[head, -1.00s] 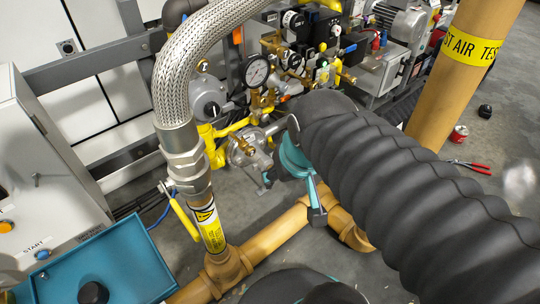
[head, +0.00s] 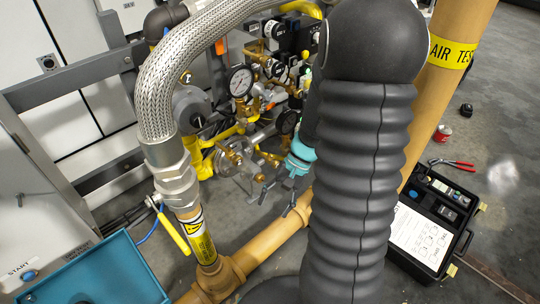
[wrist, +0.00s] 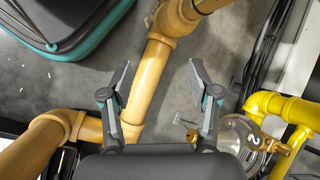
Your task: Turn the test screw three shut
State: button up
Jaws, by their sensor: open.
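My gripper (head: 278,198) is open and empty above the floor, just right of the grey valve body with brass fittings (head: 235,158) in the head view. In the wrist view my gripper (wrist: 160,72) has its two fingers wide apart, over a tan pipe and bare floor. A round metal body marked "2" (wrist: 245,138) is right of the right finger, apart from it, with a small brass screw-like fitting. I cannot make out which fitting is test screw three; no mark "3" is readable.
A braided hose (head: 155,95) with a yellow lever (head: 175,231) stands at the left. A pressure gauge (head: 240,81) is above the fittings. A tan floor pipe (head: 268,243) runs below. An open black case (head: 430,222) and red pliers (head: 452,164) lie right.

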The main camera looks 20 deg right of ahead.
jog(key=w+f+m+t+y, duration=0.3)
jog(key=w+f+m+y, duration=0.2)
jog(key=f, duration=0.5)
jog(key=m+t+h, duration=0.5)
jog(key=m+t, duration=0.2)
jog(key=t, duration=0.9)
send_near(278, 166)
jog(key=x, duration=0.4)
jog(key=shift+r+p+x, duration=0.1)
jog(key=shift+p+x, duration=0.1)
jog(key=shift+x, duration=1.4)
jog(key=shift+r+p+x, duration=0.15)
jog(key=shift+x, duration=1.4)
jog(key=shift+a, duration=0.15)
jog(key=c, duration=1.2)
jog(key=shift+o, duration=0.2)
